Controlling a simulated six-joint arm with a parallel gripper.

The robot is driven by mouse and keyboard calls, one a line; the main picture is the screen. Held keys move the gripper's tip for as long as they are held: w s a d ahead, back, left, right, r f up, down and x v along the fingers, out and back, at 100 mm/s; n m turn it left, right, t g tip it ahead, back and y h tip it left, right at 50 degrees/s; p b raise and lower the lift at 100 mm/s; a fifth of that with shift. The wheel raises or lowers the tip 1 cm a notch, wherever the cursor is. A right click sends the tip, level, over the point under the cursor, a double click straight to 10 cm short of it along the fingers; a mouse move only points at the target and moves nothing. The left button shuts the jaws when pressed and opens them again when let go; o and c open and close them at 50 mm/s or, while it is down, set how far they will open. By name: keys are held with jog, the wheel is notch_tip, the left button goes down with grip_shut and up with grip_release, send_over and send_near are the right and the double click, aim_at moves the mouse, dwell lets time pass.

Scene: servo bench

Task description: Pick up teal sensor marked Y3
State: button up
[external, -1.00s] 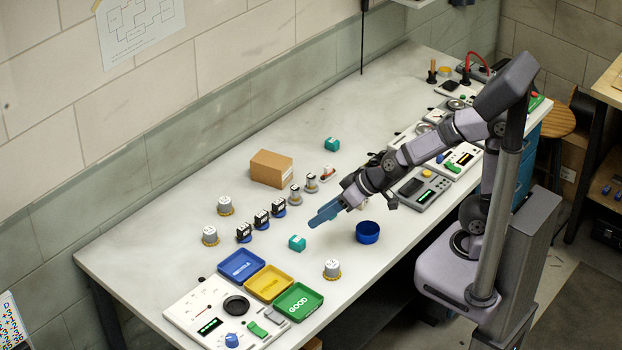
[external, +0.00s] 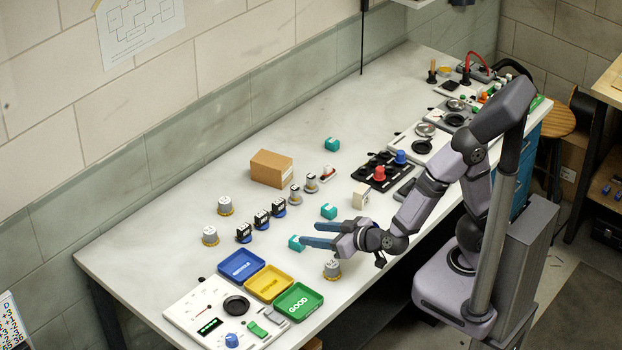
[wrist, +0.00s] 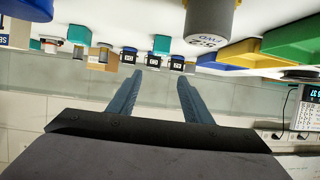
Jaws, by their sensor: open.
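Three teal blocks show in the external view: one (external: 295,243) at my fingertips, one (external: 328,211) a little behind my gripper, and one (external: 332,144) far back near the wall. I cannot read Y3 on any of them. My gripper (external: 303,233) is open and empty, low over the bench, its blue fingers pointing left. In the upside-down wrist view, my gripper (wrist: 161,76) has a teal block (wrist: 162,44) lined up between its fingers, and another teal block (wrist: 79,35) stands off to the left. I cannot tell whether the fingers touch the nearest block.
A grey motor (external: 332,270) stands close in front of my gripper. Blue (external: 241,265), yellow (external: 269,283) and green (external: 298,301) trays lie to the left. Several black-and-blue servos (external: 261,219) stand behind. A cardboard box (external: 271,168) and a small pale box (external: 361,196) are farther back.

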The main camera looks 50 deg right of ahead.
aim_at(297, 244)
jog(key=shift+f, duration=1.45)
jog(key=shift+f+x, duration=0.1)
jog(key=shift+x, duration=1.75)
jog(key=shift+f+x, duration=0.15)
jog(key=shift+x, duration=1.7)
jog(key=shift+s+d, duration=0.1)
jog(key=shift+d, duration=0.05)
jog(key=shift+c, duration=0.6)
jog(key=shift+r, duration=0.1)
jog(key=c, duration=1)
